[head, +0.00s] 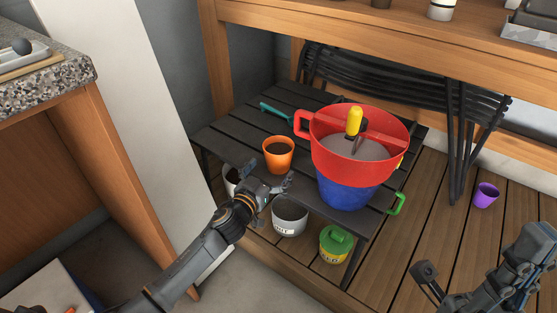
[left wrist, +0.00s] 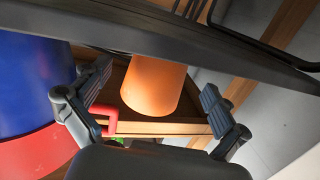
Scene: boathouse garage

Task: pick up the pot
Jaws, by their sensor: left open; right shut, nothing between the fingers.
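The orange pot (head: 278,157), a small tapered pot with dark contents, stands upright near the front left edge of the dark slatted table (head: 228,132). My left gripper (head: 268,179) is open just in front of it, close to the table edge. In the left wrist view the orange pot (left wrist: 152,85) shows between the spread fingers, beyond them, with clear gaps on both sides. I see no contact. My right gripper (head: 426,274) is at the lower right, shut and empty, away from the table.
A large red container (head: 335,150) on a blue base (head: 345,194) stands right of the pot, with a yellow-handled tool in it. Below the table are a grey-white bucket (head: 290,218) and a green-lidded yellow tub (head: 334,245). A purple cup (head: 485,195) stands on the right deck.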

